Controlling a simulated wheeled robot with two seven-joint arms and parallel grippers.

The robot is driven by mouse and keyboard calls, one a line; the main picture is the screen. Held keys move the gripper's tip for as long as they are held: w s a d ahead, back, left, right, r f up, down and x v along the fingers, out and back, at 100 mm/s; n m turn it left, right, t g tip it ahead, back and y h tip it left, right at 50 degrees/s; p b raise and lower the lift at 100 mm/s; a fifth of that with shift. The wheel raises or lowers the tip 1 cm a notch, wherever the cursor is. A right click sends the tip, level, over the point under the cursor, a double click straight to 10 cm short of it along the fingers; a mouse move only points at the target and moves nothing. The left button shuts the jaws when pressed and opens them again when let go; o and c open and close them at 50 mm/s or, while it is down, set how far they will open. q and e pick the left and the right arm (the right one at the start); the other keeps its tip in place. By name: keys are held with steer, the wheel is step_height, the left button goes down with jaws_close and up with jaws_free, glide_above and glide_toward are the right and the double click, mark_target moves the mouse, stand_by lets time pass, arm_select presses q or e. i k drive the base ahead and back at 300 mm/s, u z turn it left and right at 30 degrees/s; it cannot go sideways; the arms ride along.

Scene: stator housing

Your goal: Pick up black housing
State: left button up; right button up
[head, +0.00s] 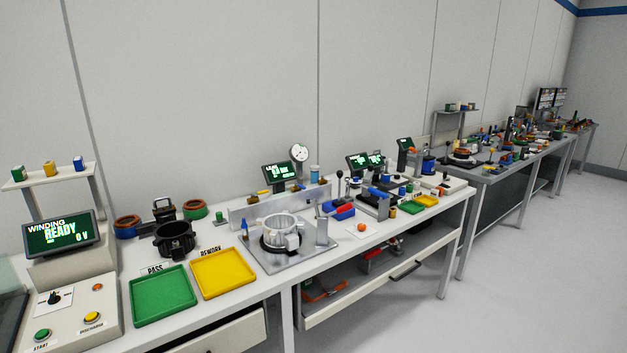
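The black housing (175,240) stands upright on the white workbench, behind the green PASS tray. It is a round, open-topped black part. A second black item with a handle-like top (164,210) stands just behind it. Neither of my grippers shows in the head view.
A green tray (162,294) and a yellow tray (223,272) lie in front of the housing. A WINDING READY console (60,236) stands to the left. A metal fixture (284,238) holding a silvery ring is to the right. Copper-coloured coils (127,226) sit behind.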

mark_target(182, 230)
steer(key=k, duration=0.55)
steer(key=z, duration=0.8)
steer(key=i, duration=2.15)
steer(key=u, duration=1.2)
steer(key=i, duration=0.6)
steer(key=u, duration=0.6)
